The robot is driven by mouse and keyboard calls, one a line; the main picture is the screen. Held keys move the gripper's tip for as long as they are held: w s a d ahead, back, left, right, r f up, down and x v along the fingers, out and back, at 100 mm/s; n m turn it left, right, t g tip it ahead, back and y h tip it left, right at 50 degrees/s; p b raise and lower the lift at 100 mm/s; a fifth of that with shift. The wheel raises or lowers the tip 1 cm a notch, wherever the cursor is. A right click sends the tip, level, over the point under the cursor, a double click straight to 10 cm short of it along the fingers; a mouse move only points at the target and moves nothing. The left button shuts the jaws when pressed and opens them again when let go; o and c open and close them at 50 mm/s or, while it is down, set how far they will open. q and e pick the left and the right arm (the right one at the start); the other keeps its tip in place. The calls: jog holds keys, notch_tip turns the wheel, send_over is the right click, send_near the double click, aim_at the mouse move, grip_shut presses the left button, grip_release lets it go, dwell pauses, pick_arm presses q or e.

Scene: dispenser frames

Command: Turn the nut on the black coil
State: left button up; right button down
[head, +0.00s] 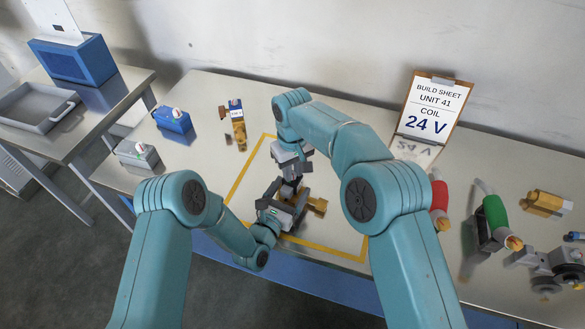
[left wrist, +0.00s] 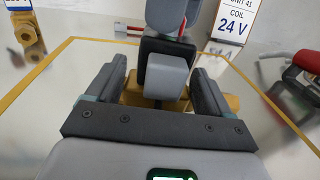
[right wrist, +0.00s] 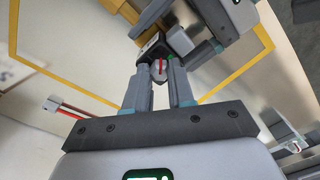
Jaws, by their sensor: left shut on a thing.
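The black coil (left wrist: 155,48) with a light grey block (left wrist: 168,75) on its side sits on a brass valve body (head: 318,206) inside the yellow outline. My left gripper (head: 284,210) is shut on the brass body, with a finger on each side in the left wrist view. My right gripper (head: 290,168) is above the coil. In the right wrist view the nut (right wrist: 158,69), pale with a red mark, lies between its slightly parted fingertips against the black coil (right wrist: 150,48). I cannot tell whether both fingertips touch it. My arms partly hide the coil in the head view.
A blue coil (head: 173,121), a grey coil (head: 138,155) and another brass body (head: 238,132) stand left. The build sheet (head: 431,106) reads 24 V. Red (head: 439,203) and green (head: 495,214) tools lie right. A side table holds a blue bin (head: 75,58) and grey tray (head: 18,105).

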aim_at(293, 173)
jog(key=shift+m, duration=0.3)
jog(key=m, duration=0.3)
jog(key=shift+m, duration=2.2)
jog(key=c, duration=1)
grip_release()
jog(key=shift+o, duration=0.2)
jog(key=shift+r, duration=0.1)
notch_tip(293, 173, up, 12)
